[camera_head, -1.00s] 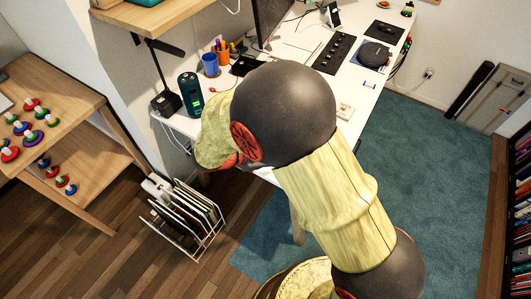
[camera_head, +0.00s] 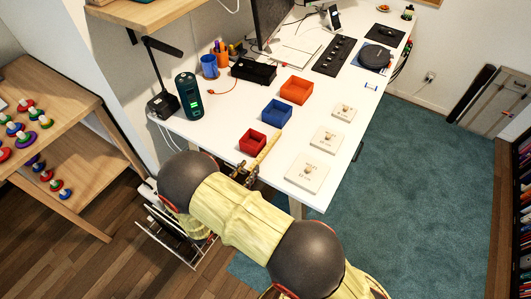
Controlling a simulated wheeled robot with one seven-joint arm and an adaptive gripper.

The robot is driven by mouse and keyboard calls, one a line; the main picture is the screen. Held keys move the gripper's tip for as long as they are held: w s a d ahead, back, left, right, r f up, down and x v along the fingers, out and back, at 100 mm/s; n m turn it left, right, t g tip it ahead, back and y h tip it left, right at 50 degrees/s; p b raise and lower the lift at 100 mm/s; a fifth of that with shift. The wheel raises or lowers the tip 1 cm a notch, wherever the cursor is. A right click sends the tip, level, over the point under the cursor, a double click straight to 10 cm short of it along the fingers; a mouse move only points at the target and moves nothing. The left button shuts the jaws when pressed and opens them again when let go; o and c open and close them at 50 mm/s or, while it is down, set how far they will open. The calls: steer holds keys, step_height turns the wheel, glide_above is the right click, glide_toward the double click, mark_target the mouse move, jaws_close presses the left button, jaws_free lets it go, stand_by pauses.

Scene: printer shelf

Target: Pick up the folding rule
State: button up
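A thin, pale yellow stick that looks like the folding rule (camera_head: 268,147) shows on or just above the white desk, right of the small red bin. It slants from the desk's front edge toward the back. My gripper (camera_head: 245,173) is at the near end of the stick, by the desk edge, partly hidden behind my arm. The fingers are small and dark here. I cannot tell whether they are open, or shut on the stick.
On the white desk (camera_head: 225,118) stand a red bin (camera_head: 253,141), a blue bin (camera_head: 276,114) and an orange bin (camera_head: 295,90). Several cream square tiles, one of them the nearest tile (camera_head: 307,172), lie to the right. A dark green cylinder (camera_head: 189,96) stands left.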

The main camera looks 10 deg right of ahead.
mark_target(255, 162)
steer(key=b+x, duration=0.1)
steer(key=x, duration=0.3)
steer(key=shift+d, duration=0.3)
steer(key=shift+c, duration=0.6)
steer(key=c, duration=0.7)
jaws_close()
